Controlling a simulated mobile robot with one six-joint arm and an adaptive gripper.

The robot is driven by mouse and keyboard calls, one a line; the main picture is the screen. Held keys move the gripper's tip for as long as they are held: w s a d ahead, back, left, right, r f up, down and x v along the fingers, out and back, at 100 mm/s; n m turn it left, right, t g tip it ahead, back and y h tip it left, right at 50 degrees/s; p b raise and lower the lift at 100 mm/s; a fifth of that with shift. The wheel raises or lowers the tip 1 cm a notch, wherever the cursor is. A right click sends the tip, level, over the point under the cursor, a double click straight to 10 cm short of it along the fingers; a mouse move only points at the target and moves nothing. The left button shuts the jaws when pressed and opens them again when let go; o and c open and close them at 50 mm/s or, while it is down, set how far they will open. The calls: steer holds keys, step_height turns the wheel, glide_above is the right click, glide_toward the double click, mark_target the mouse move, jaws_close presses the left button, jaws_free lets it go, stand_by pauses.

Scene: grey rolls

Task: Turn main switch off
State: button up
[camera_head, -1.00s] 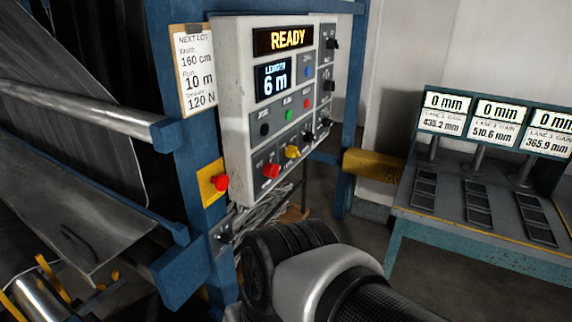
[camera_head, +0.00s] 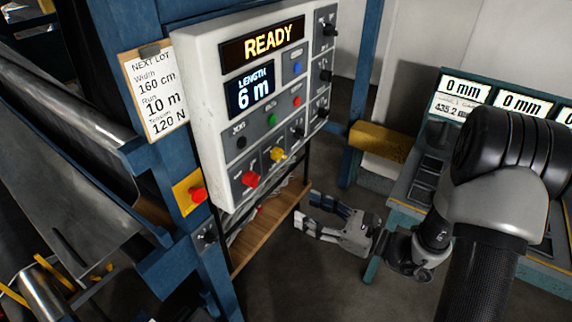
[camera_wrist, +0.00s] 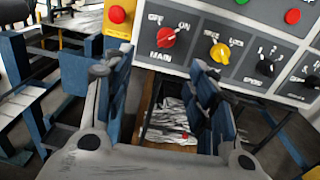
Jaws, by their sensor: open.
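The main switch is a red knob (camera_head: 250,179) at the lower left of the grey control panel (camera_head: 208,110). In the wrist view the red main switch (camera_wrist: 166,37) sits above the label MAIN, with OFF at its upper left and ON at its upper right. Its exact pointing direction is hard to tell. My gripper (camera_head: 306,212) is open and empty, to the right of and below the panel, apart from it. In the wrist view my gripper (camera_wrist: 160,78) has its fingers spread below the switch.
A yellow knob (camera_head: 277,154) sits right of the main switch. A red button on a yellow plate (camera_head: 190,193) is on the blue post at left. A wooden shelf (camera_head: 268,228) lies below the panel. A bench with displays (camera_head: 465,95) stands at right.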

glide_toward(257, 180)
steer(key=shift+m, duration=0.3)
steer(key=x, duration=0.6)
steer(key=f+b+x, duration=0.1)
steer(key=x, duration=0.3)
steer(key=shift+c, duration=0.6)
steer(key=c, duration=0.9)
